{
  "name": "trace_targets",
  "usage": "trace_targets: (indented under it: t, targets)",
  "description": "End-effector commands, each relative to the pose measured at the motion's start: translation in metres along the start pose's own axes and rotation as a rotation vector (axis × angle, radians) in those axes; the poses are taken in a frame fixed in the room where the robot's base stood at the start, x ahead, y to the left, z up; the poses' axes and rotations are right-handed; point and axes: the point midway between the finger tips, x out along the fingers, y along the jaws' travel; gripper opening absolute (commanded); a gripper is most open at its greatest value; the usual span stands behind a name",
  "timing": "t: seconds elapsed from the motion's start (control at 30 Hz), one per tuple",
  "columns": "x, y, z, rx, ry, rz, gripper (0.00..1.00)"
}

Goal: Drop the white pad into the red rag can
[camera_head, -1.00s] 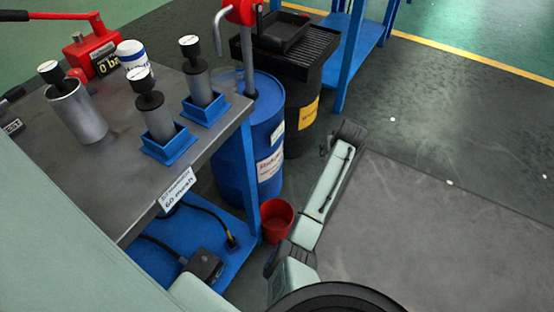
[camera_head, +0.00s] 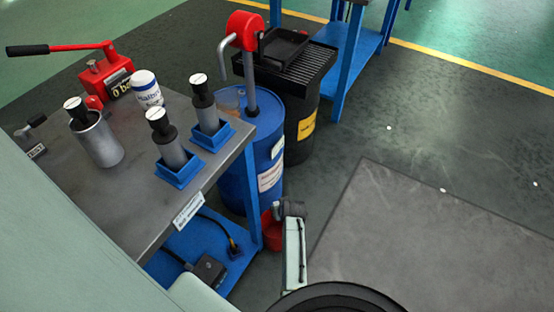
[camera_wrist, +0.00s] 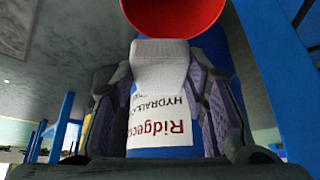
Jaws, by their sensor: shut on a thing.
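The white pad (camera_wrist: 160,75) is pinched between the two dark fingers of my gripper (camera_wrist: 161,62) in the wrist view. The red rag can (camera_wrist: 175,18) shows at the top edge of that view, just past the pad's end; I cannot tell the gap between them. In the head view the can (camera_head: 270,238) stands on the floor beside the bench leg, partly covered by the dark end of my arm. I cannot make out the pad clearly there.
A blue drum (camera_head: 235,185) with a red-topped pump (camera_head: 243,31) stands behind the can. A black drum (camera_head: 303,130) is beyond it. The workbench (camera_head: 70,190) with several cylinders fills the left. Open floor (camera_head: 420,240) lies to the right.

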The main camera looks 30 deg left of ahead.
Motion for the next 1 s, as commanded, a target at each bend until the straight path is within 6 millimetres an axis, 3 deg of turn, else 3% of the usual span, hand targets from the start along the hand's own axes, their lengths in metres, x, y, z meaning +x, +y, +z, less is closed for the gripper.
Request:
trace_targets:
  t: [0.3,0.67,0.7,1.0]
  targets:
    - [0.037,0.000,0.021,-0.001,-0.001,-0.001,0.19]
    - [0.040,0.000,0.023,0.000,0.000,0.000,0.19]
    - [0.040,0.000,0.023,0.000,0.000,0.000,0.41]
    - [0.040,0.000,0.023,0.000,0.000,0.000,0.61]
